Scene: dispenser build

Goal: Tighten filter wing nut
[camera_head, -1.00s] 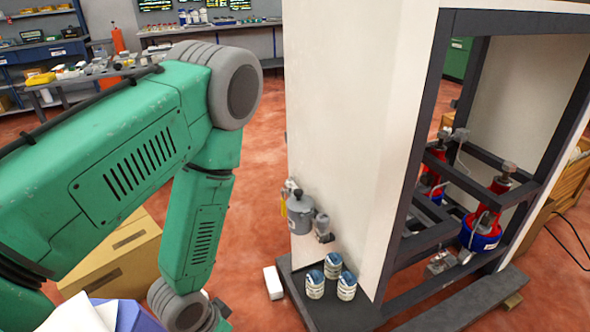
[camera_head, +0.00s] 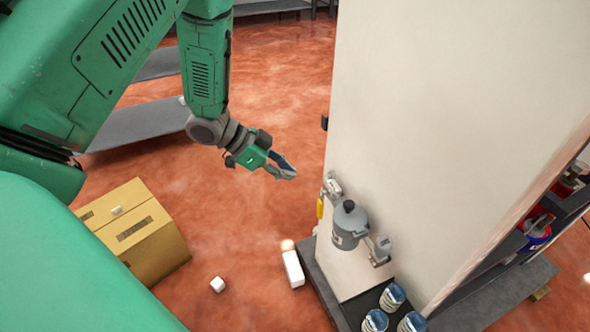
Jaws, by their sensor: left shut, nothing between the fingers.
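A grey filter housing (camera_head: 349,226) is mounted low on the side of the tall white dispenser panel (camera_head: 440,120). A dark knob-like part sits on its top; I cannot make out the wing nut clearly at this size. Grey fittings sit on both sides of the filter, with a small yellow part (camera_head: 320,208) on the left one. My left gripper (camera_head: 290,171) is shut and empty, above and to the left of the filter, apart from it and from the panel. My right gripper is not in view.
Several blue-lidded cans (camera_head: 375,321) stand on the dark base ledge (camera_head: 322,284) below the filter. Red and blue parts (camera_head: 540,225) sit in the frame at right.

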